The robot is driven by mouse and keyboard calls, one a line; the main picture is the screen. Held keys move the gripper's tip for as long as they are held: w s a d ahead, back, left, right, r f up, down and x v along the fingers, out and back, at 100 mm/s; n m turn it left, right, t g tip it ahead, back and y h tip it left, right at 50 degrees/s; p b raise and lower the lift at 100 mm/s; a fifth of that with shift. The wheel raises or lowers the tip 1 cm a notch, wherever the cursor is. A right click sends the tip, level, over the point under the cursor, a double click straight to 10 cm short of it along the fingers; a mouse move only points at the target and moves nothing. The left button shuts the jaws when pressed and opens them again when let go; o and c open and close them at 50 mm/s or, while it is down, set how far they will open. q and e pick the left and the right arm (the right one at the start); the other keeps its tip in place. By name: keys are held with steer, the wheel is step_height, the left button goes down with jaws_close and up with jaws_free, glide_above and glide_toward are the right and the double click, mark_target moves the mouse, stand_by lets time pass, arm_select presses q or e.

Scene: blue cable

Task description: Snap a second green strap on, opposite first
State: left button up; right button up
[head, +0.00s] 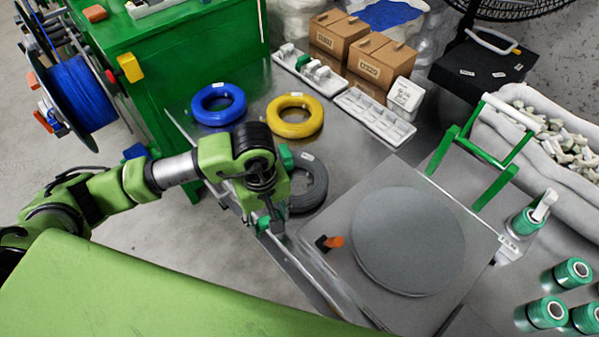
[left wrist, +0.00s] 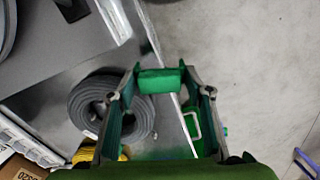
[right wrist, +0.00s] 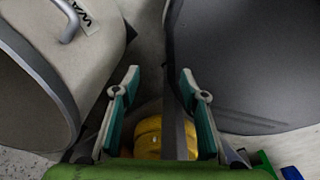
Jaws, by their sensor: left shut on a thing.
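The blue cable coil (head: 218,103) lies flat on the metal table, left of the yellow coil. I cannot make out a green strap on it at this size. My left gripper (head: 266,224) is over the table's near left edge, apart from the blue coil. In the left wrist view, its fingertips are shut on a small green piece (left wrist: 158,82), which looks like a strap. My right gripper (right wrist: 160,82) is open with nothing seen between its fingertips; it is not visible in the head view. Rolls of green material (head: 573,272) stand at the lower right.
A yellow coil (head: 295,116) and a dark grey coil (head: 308,185) lie on the table. A grey round turntable (head: 407,241) takes up the front, with a green frame (head: 480,160) behind it. White trays (head: 375,117) and cardboard boxes (head: 340,36) stand at the back.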

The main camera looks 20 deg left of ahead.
arm_select(q)
steer(key=w+d+r+n+p, duration=0.1)
steer(key=w+n, duration=0.2)
steer(key=n, duration=0.1)
steer(key=w+d+r+n+p, duration=0.1)
steer(key=w+d+n, duration=0.1)
steer(key=n, duration=0.3)
steer(key=w+d+r+n+p, duration=0.1)
steer(key=w+n, duration=0.2)
steer(key=n, duration=0.2)
steer(key=shift+w+d+r, duration=0.3)
steer(key=shift+d+r, duration=0.05)
steer(key=n, duration=0.2)
steer(key=w, duration=0.1)
steer(key=shift+d+r+n, duration=0.25)
steer(key=shift+d+n, duration=0.1)
steer(key=shift+n, duration=0.05)
steer(key=shift+w+f+b, duration=0.1)
steer(key=shift+f+b, duration=0.65)
steer(key=shift+f, duration=1)
steer(key=shift+f+b, duration=0.25)
steer(key=shift+b, duration=0.05)
arm_select(e)
steer(key=shift+s+a+r, duration=0.5)
steer(key=shift+s+r, duration=0.1)
steer(key=shift+r, duration=0.05)
steer(key=shift+a, duration=0.1)
steer(key=shift+f, duration=0.25)
